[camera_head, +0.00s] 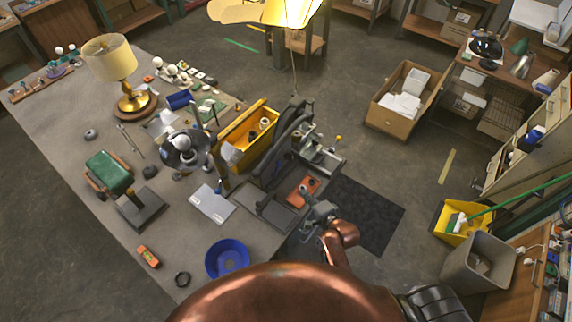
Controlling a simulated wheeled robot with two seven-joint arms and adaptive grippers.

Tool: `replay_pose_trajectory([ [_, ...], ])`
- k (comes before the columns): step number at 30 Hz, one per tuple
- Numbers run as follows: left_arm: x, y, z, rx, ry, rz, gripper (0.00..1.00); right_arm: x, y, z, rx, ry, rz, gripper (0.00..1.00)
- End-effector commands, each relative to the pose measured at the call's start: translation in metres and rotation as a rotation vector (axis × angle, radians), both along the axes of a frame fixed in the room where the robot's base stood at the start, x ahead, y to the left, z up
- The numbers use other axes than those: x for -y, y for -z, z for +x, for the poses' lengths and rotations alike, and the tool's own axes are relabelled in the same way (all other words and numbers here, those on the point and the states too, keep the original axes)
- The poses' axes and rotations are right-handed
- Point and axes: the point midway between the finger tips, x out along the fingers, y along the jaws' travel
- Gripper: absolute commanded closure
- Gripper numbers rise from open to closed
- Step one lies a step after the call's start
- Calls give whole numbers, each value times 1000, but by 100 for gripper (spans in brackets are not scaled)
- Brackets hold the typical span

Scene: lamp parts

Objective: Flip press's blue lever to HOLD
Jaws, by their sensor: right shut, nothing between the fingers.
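The press (285,150) is the dark upright machine at the right edge of the grey workbench (60,130), with a flat dark base. I cannot make out its blue lever or any HOLD marking; it is too small or hidden. My right gripper (308,200) is shut and empty, at the front right of the press by an orange block (301,186). I cannot tell whether it touches anything. My copper right arm comes up from the bottom. My left gripper is out of view.
A yellow bin (238,155) stands behind and left of the press. A white sheet (212,203) and a blue bowl (227,257) lie left of my gripper. A brass lamp (132,98) stands at the far left. A dark mat (368,218) covers the floor to the right.

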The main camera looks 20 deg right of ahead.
Motion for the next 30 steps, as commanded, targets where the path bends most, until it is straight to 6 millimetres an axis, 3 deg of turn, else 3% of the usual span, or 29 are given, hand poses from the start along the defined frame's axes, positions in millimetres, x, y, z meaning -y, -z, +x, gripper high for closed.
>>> replay_pose_trajectory([
  [6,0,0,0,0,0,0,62,-15,-20,40,93,110,296,100],
  [10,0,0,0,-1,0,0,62,-19,-27,53,126,148,412,100],
  [23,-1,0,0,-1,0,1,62,-20,-29,58,134,156,439,100],
  [30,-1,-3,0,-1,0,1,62,-26,-24,90,135,156,437,100],
])
